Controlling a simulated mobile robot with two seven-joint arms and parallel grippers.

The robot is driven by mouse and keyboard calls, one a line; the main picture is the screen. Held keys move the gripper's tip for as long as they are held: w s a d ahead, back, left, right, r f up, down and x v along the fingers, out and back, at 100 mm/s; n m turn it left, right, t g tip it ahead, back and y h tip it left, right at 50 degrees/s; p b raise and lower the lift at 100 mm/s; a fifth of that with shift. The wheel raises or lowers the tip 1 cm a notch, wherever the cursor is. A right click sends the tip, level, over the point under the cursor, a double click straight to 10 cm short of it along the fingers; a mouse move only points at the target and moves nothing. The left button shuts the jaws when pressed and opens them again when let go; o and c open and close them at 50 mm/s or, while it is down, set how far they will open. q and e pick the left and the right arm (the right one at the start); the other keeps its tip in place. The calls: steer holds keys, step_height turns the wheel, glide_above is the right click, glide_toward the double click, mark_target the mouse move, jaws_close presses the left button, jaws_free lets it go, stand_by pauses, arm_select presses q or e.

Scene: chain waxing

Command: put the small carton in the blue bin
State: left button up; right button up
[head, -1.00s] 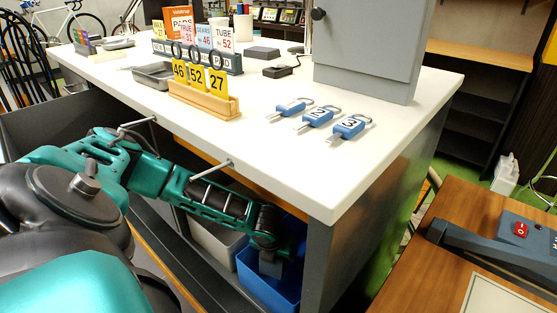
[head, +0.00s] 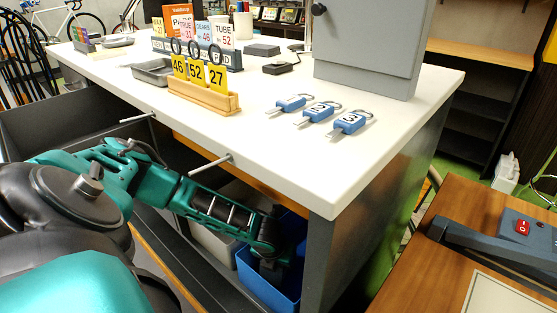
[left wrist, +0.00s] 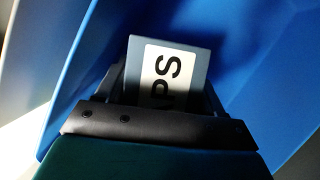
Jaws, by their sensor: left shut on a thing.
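The blue bin (head: 256,280) stands in the open drawer under the white bench, at the drawer's right end. My left gripper (head: 271,276) reaches down into it from above. In the left wrist view my left gripper (left wrist: 165,98) is shut on the small carton (left wrist: 138,60), a grey-blue box with a white label ending in "PS". The bin's blue walls (left wrist: 255,50) surround the carton there. The carton's lower end is hidden, so I cannot tell whether it touches the bin floor. My right gripper is not in view.
A light grey bin (head: 212,240) stands left of the blue bin. The bench top (head: 300,165) overhangs close above my left forearm. On it are blue padlock-shaped tags (head: 320,112), a wooden rack of yellow number cards (head: 205,96) and a grey cabinet (head: 370,50).

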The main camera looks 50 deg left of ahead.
arm_select(q)
steer(key=o, duration=1.6)
steer(key=shift+r, duration=0.55)
steer(key=p+v, duration=0.3)
steer(key=v, duration=0.8)
steer(key=shift+r, duration=0.15)
steer(key=shift+s+r, duration=0.15)
steer(key=shift+r, duration=0.3)
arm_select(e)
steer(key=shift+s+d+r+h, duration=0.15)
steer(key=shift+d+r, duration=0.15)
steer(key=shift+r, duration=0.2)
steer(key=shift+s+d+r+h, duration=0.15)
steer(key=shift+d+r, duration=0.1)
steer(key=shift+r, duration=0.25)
